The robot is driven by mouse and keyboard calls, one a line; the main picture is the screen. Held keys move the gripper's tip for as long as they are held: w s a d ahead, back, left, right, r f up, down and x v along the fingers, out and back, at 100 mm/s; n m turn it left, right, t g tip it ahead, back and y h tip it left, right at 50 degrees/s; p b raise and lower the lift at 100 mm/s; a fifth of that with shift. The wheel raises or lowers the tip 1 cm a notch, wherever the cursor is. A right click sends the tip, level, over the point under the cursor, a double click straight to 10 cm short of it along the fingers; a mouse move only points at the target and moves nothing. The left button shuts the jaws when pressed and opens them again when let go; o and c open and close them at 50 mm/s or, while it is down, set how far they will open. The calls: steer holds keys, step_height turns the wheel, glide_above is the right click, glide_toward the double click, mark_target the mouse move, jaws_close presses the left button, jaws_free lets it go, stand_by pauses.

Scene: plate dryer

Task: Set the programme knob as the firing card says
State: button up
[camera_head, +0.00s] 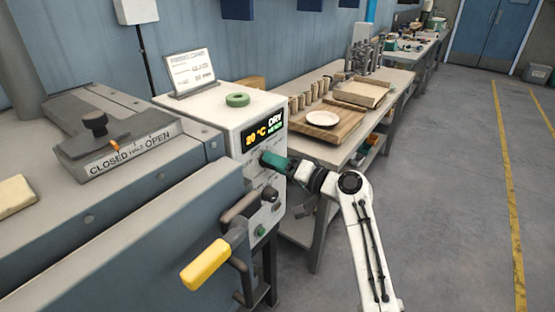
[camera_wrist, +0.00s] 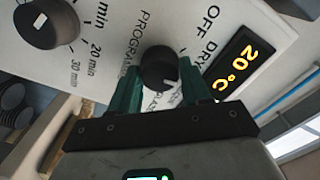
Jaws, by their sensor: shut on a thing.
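In the wrist view, the black programme knob (camera_wrist: 158,64) sits on the white panel between the green fingers of my gripper (camera_wrist: 160,88), which are shut on it. Its pale pointer mark is toward the lower right of the picture. "OFF" and "DRY" are printed to its right; other labels near it are partly hidden by my fingers. In the head view, my gripper (camera_head: 272,161) is at the panel of the control box (camera_head: 225,115) and hides the knob. The firing card (camera_head: 190,72) stands on the box; it seems to read "GLAZE", with smaller, blurred lines.
A lit display (camera_head: 262,133) reads 20 °C and DRY. A timer knob (camera_wrist: 47,22) with minute marks is beside the programme knob. A yellow-handled lever (camera_head: 207,263) sticks out below the panel. A green ring (camera_head: 237,100) lies on the box. A workbench (camera_head: 375,120) stands behind.

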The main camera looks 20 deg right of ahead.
steer(key=shift+m+p, duration=4.35)
steer(key=shift+m, duration=2.25)
steer(key=shift+d+f, duration=0.1)
steer(key=o, duration=1)
steer(key=shift+o, duration=0.2)
steer(key=b+v, duration=0.1)
steer(key=v, duration=0.9)
steer(key=shift+s+d, duration=0.2)
steer(key=shift+s, duration=0.15)
